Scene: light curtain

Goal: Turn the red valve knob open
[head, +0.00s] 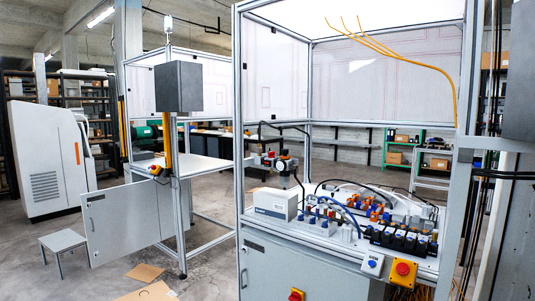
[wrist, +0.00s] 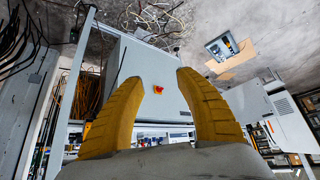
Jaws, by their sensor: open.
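My gripper (wrist: 160,78) shows in the wrist view as two yellow ribbed fingers, spread wide with nothing between them. It is not seen in the head view. A round red knob on a yellow box (head: 403,268) is at the bench's front edge. I cannot tell which is the valve knob.
The bench (head: 340,238) in an aluminium frame carries hoses, a white box (head: 275,203) and several black valve blocks (head: 400,240). An open grey door (head: 118,222) and a small stool (head: 62,243) stand left. Cardboard (head: 145,272) lies on the floor.

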